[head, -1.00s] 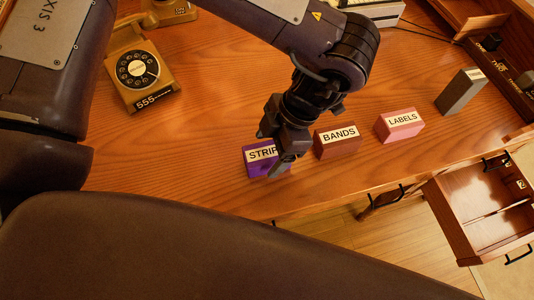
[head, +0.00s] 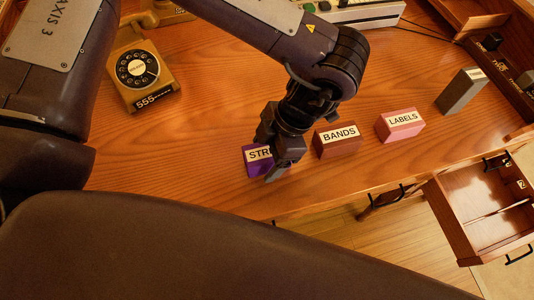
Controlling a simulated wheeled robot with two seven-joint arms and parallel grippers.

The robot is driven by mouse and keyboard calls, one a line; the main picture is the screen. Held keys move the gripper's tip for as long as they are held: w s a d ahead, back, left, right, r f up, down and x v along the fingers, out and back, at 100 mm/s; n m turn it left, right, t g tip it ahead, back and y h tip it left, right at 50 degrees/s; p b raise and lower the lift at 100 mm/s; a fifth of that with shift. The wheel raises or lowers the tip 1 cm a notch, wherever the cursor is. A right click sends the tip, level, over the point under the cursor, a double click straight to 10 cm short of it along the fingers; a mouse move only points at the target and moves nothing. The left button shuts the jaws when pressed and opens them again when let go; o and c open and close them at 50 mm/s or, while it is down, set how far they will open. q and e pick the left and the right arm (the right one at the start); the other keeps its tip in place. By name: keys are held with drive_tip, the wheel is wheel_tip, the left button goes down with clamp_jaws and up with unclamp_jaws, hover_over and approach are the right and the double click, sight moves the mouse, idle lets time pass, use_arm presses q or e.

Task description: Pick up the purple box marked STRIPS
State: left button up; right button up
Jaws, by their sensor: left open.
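The purple box marked STRIPS (head: 255,162) sits on the wooden desk near its front edge. Its white label shows only the first letters, because my left gripper covers its right part. My left gripper (head: 270,160) is open and comes down from above onto the box. One finger shows in front of the box's right part; I cannot tell whether the fingers touch it. My right gripper is not in view.
The brown BANDS box (head: 337,146) stands close to the right of my left gripper. Farther right are the pink LABELS box (head: 400,130) and a grey box (head: 460,93). A rotary telephone (head: 142,78) stands at left. An open drawer (head: 465,228) juts out at lower right.

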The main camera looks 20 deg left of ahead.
use_arm(q)
drive_tip(key=c, duration=1.1)
